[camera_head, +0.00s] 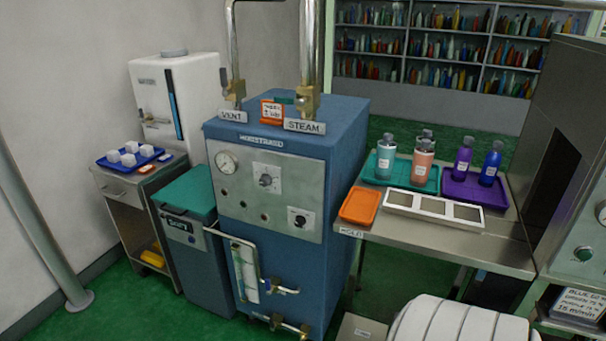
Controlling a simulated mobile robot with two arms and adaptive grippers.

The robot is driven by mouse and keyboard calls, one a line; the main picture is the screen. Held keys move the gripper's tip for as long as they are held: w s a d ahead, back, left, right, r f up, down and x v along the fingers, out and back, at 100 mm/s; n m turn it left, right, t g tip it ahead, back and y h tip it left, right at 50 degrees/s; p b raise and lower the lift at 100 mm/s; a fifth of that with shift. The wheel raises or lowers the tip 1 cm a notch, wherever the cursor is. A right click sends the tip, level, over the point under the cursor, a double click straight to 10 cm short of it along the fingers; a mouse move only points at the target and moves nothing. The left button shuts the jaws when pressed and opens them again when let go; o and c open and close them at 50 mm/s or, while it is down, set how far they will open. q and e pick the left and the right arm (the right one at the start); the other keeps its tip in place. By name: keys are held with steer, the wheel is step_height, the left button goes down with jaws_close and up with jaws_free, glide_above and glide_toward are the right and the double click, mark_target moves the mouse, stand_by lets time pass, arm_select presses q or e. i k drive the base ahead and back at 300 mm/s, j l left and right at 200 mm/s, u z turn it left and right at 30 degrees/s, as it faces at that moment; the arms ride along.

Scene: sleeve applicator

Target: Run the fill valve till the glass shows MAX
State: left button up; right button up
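A blue steam generator (225,145) stands upright in the middle. The sight glass (245,270), a narrow vertical tube in a pale frame, is low on its front. Its level and any MAX mark are too small to read. A brass valve with a blue handle (270,286) sticks out just right of the glass. A second brass valve (278,322) is lower, near the bottom picture edge. I cannot tell which one is the fill valve. Neither gripper is in view.
A teal-lidded grey bin (183,240) stands close on the generator's left. To the right, a steel table (490,250) holds an orange tray (360,205), a teal tray (400,181) and a purple tray (475,193) with bottles. A white rounded object (455,320) fills the bottom right foreground.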

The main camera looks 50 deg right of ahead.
mark_target(269, 289)
steer(key=z, duration=1.4)
